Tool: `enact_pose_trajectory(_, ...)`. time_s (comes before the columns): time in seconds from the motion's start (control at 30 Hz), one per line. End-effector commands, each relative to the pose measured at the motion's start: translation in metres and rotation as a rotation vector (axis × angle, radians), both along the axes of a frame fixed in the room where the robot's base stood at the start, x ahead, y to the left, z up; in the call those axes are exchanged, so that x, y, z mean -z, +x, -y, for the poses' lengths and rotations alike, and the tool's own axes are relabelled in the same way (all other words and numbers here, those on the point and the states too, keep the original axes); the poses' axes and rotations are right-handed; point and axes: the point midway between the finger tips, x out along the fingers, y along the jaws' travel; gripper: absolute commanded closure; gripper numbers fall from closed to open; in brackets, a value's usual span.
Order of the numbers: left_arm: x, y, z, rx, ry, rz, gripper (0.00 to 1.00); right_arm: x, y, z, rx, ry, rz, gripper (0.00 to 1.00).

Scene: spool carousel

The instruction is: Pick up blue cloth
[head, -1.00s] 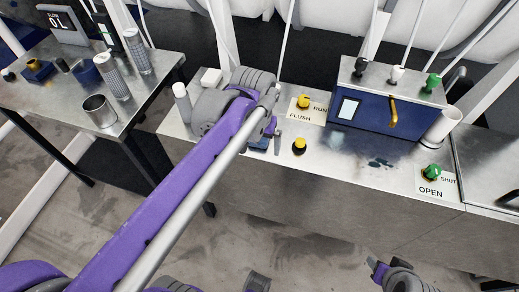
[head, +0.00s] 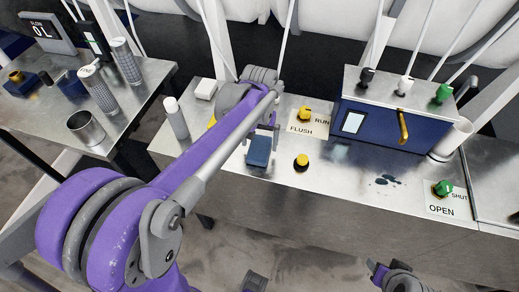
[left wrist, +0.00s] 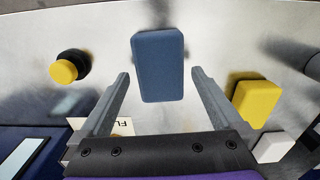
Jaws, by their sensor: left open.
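The blue cloth (head: 258,151) is a folded, block-like pad lying flat on the metal bench. My left gripper (head: 263,131) is just behind it in the head view, pointing down. In the left wrist view the cloth (left wrist: 158,65) lies between and beyond the two open finger tips (left wrist: 160,78), with a gap on each side. The left gripper holds nothing. My right gripper (head: 382,272) shows partly at the bottom right, away from the cloth; its finger opening is unclear.
A yellow-topped button (head: 301,161) stands right of the cloth. A yellow block (left wrist: 256,102) and white block (left wrist: 273,147) lie near the left gripper. A white bottle (head: 176,118), the flush knob (head: 305,115) and a blue box (head: 378,125) stand on the bench.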

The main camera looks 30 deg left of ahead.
Motion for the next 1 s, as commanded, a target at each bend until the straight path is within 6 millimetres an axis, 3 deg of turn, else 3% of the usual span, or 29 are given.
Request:
enact_pose_trajectory(0.13,0.018,0.0,0.0,0.0,0.0,0.0,0.0,0.002,0.0,0.0,0.0,0.0,-0.001,0.5)
enact_pose_trajectory(0.4,0.021,0.0,0.0,0.001,0.0,0.0,0.0,0.002,0.0,0.0,0.0,0.0,-0.001,0.5)
enact_pose_trajectory(0.8,0.02,0.0,0.0,0.001,0.0,0.0,0.7,0.002,0.0,0.0,0.0,0.0,-0.001,0.5)
enact_pose_trajectory(1.0,0.02,0.0,0.0,0.001,0.0,0.0,0.74,0.002,0.0,0.0,0.0,0.0,-0.001,0.5)
